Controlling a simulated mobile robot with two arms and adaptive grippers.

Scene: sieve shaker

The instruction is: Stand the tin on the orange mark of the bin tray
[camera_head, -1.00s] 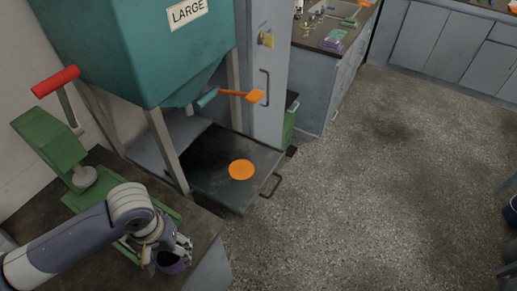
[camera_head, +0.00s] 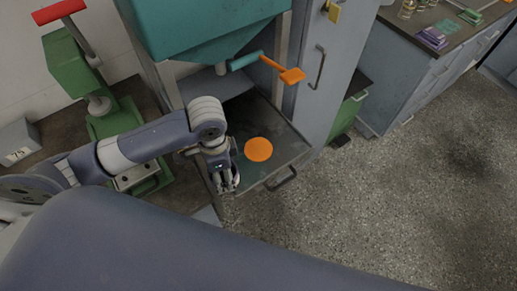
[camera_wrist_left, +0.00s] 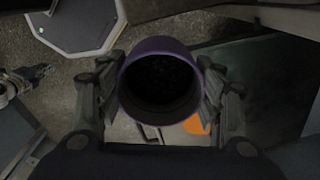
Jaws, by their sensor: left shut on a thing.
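My left gripper (camera_head: 228,184) is shut on the tin, beside the front left of the bin tray (camera_head: 285,143) in the head view. The left wrist view shows the tin (camera_wrist_left: 160,46) between both fingers, with a purple rim and a dark inside. In the head view the fingers mostly hide it. The orange mark (camera_head: 258,149) is a bare round disc on the tray, to the right of the gripper. Part of the mark (camera_wrist_left: 195,125) shows behind the tin in the wrist view. A dark jointed part at that view's left edge looks like my right gripper (camera_wrist_left: 38,72); its fingers are unclear.
The teal hopper (camera_head: 200,25) hangs over the tray's back, with an orange-ended lever (camera_head: 291,76) above the tray. A tray handle (camera_head: 281,180) sticks out at the front. A green press (camera_head: 75,68) stands at left. Open floor (camera_head: 400,200) lies to the right.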

